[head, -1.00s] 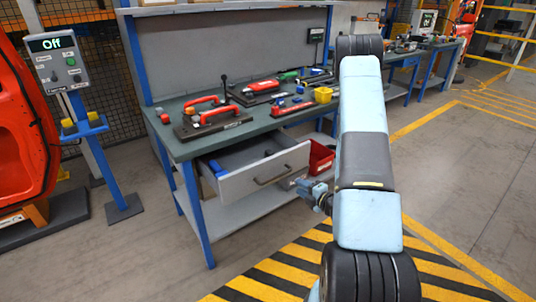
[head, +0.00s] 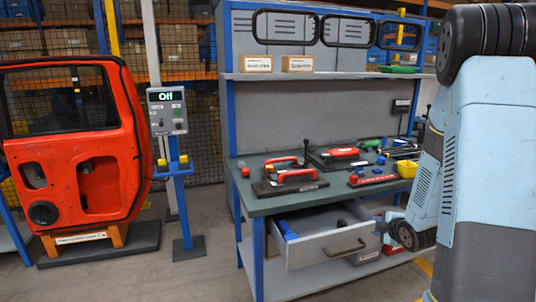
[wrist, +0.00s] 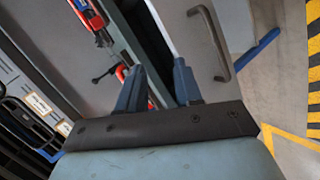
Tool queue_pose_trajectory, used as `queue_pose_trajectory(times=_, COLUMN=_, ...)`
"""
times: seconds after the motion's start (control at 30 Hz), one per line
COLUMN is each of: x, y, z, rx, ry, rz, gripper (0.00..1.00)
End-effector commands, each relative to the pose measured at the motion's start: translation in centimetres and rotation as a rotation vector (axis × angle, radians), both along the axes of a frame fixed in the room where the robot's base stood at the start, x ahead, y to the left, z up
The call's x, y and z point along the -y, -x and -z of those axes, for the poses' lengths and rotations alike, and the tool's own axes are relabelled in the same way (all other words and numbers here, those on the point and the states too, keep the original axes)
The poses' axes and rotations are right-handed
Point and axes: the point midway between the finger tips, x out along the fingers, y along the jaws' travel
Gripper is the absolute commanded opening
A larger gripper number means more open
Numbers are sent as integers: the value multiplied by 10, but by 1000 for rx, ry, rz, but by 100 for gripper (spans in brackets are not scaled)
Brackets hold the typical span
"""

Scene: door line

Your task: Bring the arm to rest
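My arm (head: 490,160) fills the right side of the head view, bent, with its wrist low beside the workbench. My gripper (wrist: 157,72) shows in the wrist view with its two blue-grey fingers apart. I see nothing held between them. In the head view the gripper (head: 381,226) is small and partly hidden, just right of the open drawer's front. The grey drawer (head: 305,252) is pulled out under the bench top. Its dark handle (head: 348,247) also shows in the wrist view (wrist: 211,42), right of the fingers and apart from them.
A control post (head: 167,112) reading "Off" and a red car door (head: 70,150) stand at left. Open floor (head: 205,275) lies in front of the post.

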Motion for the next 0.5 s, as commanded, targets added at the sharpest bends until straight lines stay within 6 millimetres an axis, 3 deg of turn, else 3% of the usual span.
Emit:
queue_pose_trajectory(times=0.03, x=-2, y=0, z=-14, rx=-9, ry=-12, rz=28, gripper=35)
queue_pose_trajectory(times=0.27, x=-7, y=10, z=-63, rx=-77, ry=-99, rz=189, gripper=35)
queue_pose_trajectory(times=0.5, x=-18, y=34, z=-113, rx=-134, ry=-218, rz=364, gripper=35)
